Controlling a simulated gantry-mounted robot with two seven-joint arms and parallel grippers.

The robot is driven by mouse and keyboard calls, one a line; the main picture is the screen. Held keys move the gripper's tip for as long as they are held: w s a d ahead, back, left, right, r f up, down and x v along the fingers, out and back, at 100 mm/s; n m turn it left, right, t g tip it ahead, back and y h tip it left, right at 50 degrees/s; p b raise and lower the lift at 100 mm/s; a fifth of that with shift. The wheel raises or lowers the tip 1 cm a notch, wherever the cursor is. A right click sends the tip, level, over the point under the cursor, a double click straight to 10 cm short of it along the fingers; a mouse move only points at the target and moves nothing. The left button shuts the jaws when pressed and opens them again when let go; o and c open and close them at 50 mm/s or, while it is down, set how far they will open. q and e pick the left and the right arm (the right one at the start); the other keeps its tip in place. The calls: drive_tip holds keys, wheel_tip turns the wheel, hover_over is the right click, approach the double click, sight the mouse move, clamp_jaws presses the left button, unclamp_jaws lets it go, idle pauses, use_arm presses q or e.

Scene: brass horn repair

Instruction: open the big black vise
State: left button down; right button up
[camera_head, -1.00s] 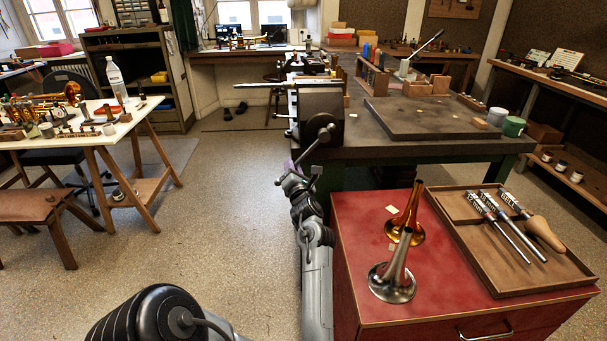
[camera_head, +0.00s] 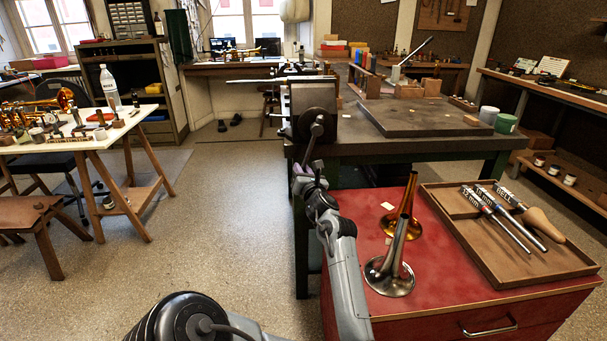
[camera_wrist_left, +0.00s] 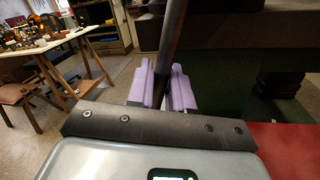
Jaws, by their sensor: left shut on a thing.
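The big black vise (camera_head: 313,97) is mounted at the left end of the dark workbench. Its round front faces me, and a bar handle (camera_head: 313,137) hangs from the hub, leaning slightly left at its lower end. My left gripper (camera_head: 303,172) is at the lower end of the handle. In the left wrist view its purple fingers (camera_wrist_left: 162,86) are shut on the dark handle bar (camera_wrist_left: 170,42), which passes up between them. The handle's lower tip is hidden by the gripper. I cannot tell how wide the vise jaws stand. My right gripper is not in view.
A red cabinet (camera_head: 345,205) stands right of my left arm, carrying a silver horn bell (camera_head: 390,276), a brass bell (camera_head: 408,222) and a tool tray (camera_head: 462,235). A white-topped table (camera_head: 100,143) stands at left. The floor between is clear.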

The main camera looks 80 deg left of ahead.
use_arm(q)
drive_tip(key=shift+f, duration=0.25)
drive_tip(key=c, duration=1.3)
unclamp_jaws()
drive_tip(key=shift+o, duration=0.5)
drive_tip(key=shift+s+a+r, duration=0.1)
drive_tip(key=shift+a+r, duration=0.2)
drive_tip(key=shift+w+d, duration=0.2)
drive_tip(key=shift+d, duration=0.45)
drive_tip(key=w+d+p, duration=0.1)
drive_tip(key=d+p, duration=0.2)
drive_tip(key=d, duration=0.6)
drive_tip(key=shift+w+d+f, duration=0.2)
drive_tip(key=shift+w+f, duration=0.05)
drive_tip(key=shift+w, duration=0.05)
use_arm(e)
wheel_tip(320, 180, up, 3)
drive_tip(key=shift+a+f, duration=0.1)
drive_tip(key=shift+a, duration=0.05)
use_arm(q)
drive_tip(key=shift+r, duration=0.1)
